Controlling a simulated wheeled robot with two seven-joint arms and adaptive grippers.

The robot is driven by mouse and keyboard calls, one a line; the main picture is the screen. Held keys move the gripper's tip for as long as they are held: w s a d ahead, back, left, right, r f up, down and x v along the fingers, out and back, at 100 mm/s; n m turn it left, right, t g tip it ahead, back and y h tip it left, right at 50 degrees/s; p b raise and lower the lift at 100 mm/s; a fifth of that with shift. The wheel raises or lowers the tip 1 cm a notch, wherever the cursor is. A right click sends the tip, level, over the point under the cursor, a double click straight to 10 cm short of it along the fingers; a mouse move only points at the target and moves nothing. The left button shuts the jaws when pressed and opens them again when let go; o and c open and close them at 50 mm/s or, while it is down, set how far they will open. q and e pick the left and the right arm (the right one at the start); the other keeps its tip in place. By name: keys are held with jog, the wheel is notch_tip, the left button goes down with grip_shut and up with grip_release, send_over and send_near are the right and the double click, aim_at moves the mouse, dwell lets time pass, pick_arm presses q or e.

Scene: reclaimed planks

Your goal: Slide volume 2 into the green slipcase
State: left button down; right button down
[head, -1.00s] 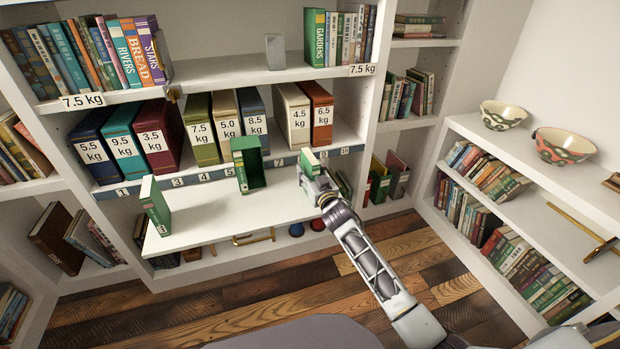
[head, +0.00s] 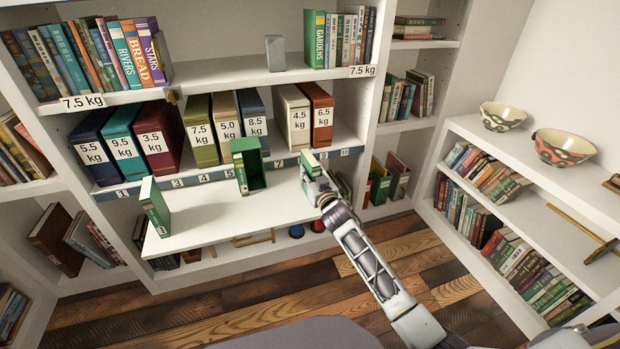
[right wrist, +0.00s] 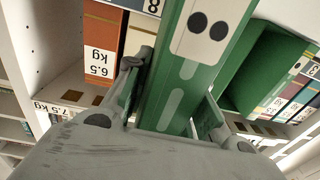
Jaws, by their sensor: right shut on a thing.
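A green book with two dark dots on a white spine label, volume 2 (right wrist: 205,35), is held in my right gripper (right wrist: 172,110), whose fingers close on both its sides. In the head view volume 2 (head: 309,167) is upright above the right part of the white pull-out board, with my right gripper (head: 316,186) on its near side. The green slipcase (head: 240,172) stands on the board to its left, apart from it, its dark hollow showing. It also shows in the right wrist view (right wrist: 262,75). My left gripper is out of view.
Another green book (head: 155,207) stands at the board's left end. The white board (head: 215,215) is clear between it and the slipcase. Behind is a row of weight-labelled cases, such as the orange one (head: 321,115). A side shelf bears two bowls (head: 565,147).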

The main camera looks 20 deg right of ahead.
aim_at(310, 157)
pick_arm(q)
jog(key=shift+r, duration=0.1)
pick_arm(e)
jog(key=shift+r, duration=0.1)
